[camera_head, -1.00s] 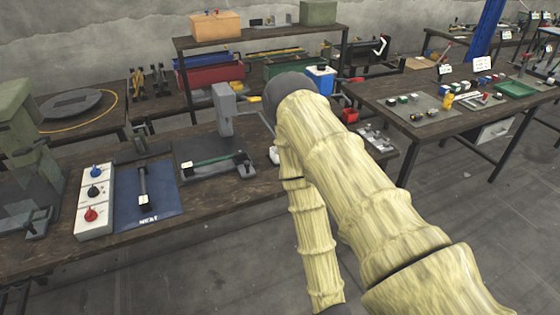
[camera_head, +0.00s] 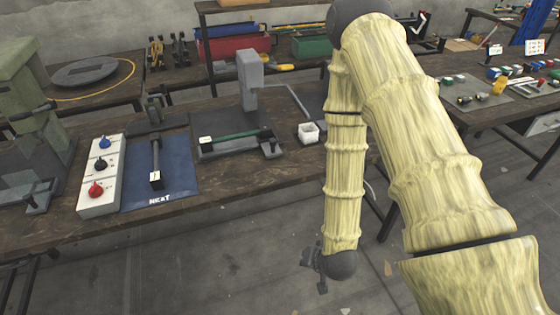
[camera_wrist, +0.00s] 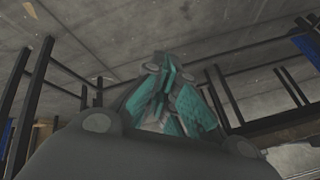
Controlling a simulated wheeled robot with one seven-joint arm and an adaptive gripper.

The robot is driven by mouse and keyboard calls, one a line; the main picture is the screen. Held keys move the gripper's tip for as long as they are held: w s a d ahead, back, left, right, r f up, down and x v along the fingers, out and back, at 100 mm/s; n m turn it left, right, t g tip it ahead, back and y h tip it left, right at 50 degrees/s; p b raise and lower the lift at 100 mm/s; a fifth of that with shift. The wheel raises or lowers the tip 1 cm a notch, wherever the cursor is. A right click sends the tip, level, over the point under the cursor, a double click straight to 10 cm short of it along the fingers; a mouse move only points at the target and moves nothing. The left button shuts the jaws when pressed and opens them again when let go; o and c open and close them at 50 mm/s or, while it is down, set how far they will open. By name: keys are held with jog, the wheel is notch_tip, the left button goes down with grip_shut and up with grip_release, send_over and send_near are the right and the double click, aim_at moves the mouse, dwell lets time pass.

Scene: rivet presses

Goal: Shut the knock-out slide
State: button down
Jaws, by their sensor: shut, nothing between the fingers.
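A dark base plate (camera_head: 222,149) on the bench carries a green bar (camera_head: 236,135) with a white tag at its left end and a grey block at its right. A grey upright press (camera_head: 250,80) stands behind it. Another dark handle bar (camera_head: 155,160) with a white tag lies on a blue mat (camera_head: 170,180). I cannot tell for certain which part is the knock-out slide, or how far open it stands. My gripper (camera_head: 314,268) hangs in front of the bench, apart from everything on it. Its teal-padded fingers (camera_wrist: 175,95) are shut and empty in the wrist view.
A white control box (camera_head: 101,172) with blue, black and red knobs is left of the mat. A green-grey press (camera_head: 28,110) stands at the far left. A small white box (camera_head: 308,132) sits near the bench's right end.

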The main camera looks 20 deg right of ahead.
jog(key=w+d+r+m+t+b, duration=0.2)
jog(key=w+r+m+t+b, duration=0.95)
jog(key=w+r+b, duration=0.65)
jog(key=w, duration=0.8)
jog(key=w+f+p, duration=0.1)
jog(key=w, duration=0.4)
jog(key=shift+a, duration=0.1)
jog(key=shift+w+r, duration=0.1)
